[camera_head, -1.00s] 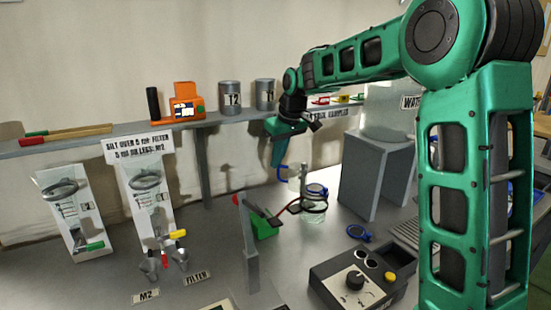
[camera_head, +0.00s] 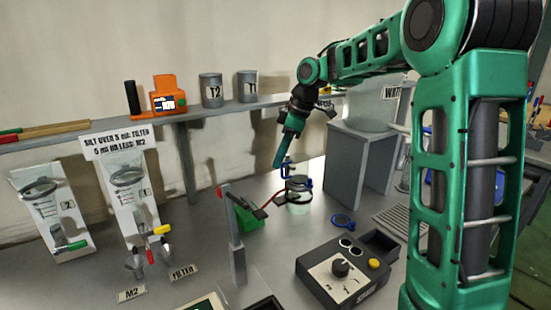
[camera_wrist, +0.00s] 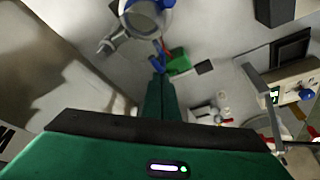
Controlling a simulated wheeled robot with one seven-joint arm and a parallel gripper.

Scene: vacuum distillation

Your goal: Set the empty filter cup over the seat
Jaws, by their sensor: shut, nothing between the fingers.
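My gripper (camera_head: 278,164) points down at the back of the bench, its green fingers shut with nothing between them. In the wrist view its fingertips (camera_wrist: 156,78) are together. Just beyond them is a pale round vessel with a blue rim and blue grip (camera_wrist: 146,18), apparently the filter cup. In the head view a small blue part (camera_head: 287,161) shows just right of the fingertips. Right below it stands a clear glass jar (camera_head: 298,194) with a dark ring and blue parts near its top. I cannot tell whether the cup rests on the jar or where the seat begins.
A green block (camera_head: 248,217) with a red hose and a grey post (camera_head: 237,245) stand left of the jar. A black control box (camera_head: 342,268) is in front, with a blue ring (camera_head: 342,221) behind it. A grey stand (camera_head: 365,165) rises at right; a shelf (camera_head: 180,116) runs behind.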

